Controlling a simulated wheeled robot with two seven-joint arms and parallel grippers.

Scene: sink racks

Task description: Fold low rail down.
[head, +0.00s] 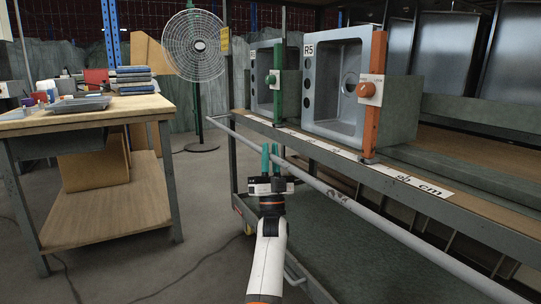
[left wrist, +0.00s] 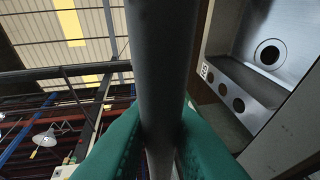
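The low rail (head: 330,190) is a long grey bar. It runs along the front of the sink rack, just outside and slightly below the shelf edge, raised at about shelf height. My left gripper (head: 269,160) reaches up to it from below near its far part, with two teal fingers close together. In the left wrist view the rail (left wrist: 160,60) runs straight between the green fingers (left wrist: 160,140), which close against both its sides. The fingers hide part of the rail there. My right gripper is in neither view.
Grey sinks (head: 335,85) with an orange post (head: 375,100) and a green post (head: 278,80) stand on the rack. A wooden workbench (head: 90,115) is at left, a fan (head: 195,46) behind. The floor between bench and rack is mostly clear.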

